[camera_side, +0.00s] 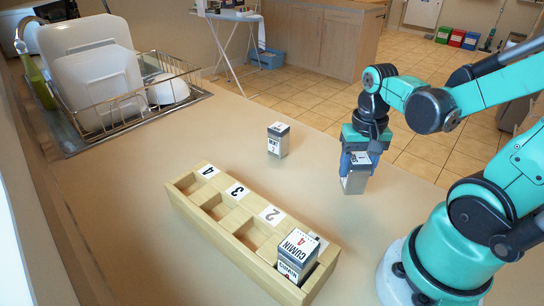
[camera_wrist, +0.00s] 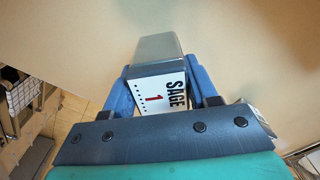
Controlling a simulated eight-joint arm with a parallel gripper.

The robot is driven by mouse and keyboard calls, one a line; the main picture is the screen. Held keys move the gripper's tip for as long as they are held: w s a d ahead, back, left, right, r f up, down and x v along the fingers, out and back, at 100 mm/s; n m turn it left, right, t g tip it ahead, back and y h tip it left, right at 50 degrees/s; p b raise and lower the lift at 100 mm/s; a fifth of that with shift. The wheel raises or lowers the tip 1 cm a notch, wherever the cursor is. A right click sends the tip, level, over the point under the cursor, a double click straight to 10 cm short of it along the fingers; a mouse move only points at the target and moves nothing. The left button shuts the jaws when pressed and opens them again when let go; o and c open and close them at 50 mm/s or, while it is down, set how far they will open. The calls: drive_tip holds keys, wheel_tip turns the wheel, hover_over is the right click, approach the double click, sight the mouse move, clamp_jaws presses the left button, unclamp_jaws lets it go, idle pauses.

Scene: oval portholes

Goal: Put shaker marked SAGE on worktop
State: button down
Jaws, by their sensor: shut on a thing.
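The shaker marked SAGE, with a red 1 on its white label, shows in the wrist view (camera_wrist: 160,92) between my blue fingers. In the side view the SAGE shaker (camera_side: 354,181) is a grey and white box held in my gripper (camera_side: 356,163), near the right edge of the worktop (camera_side: 130,190). My gripper is shut on it. Its lower end is at or just above the worktop; I cannot tell whether it touches.
A wooden rack (camera_side: 225,213) with numbered compartments stands in front; the CUMIN shaker (camera_side: 297,256) sits in its near-end compartment. Another shaker (camera_side: 278,140) stands on the worktop behind the rack. A dish rack (camera_side: 120,100) is at the back left. Bare worktop lies between.

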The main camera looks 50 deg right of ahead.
sight(354, 177)
drive_tip(key=shift+f, duration=1.4)
drive_tip(key=shift+f, duration=0.1)
drive_tip(key=shift+c, duration=1.2)
unclamp_jaws()
wheel_tip(354, 177, up, 12)
drive_tip(key=shift+f, duration=0.15)
drive_tip(key=w+a+f+n+t, duration=0.1)
drive_tip(key=w+a+n+t, duration=0.6)
drive_tip(key=a+n, duration=0.2)
drive_tip(key=shift+f, duration=0.3)
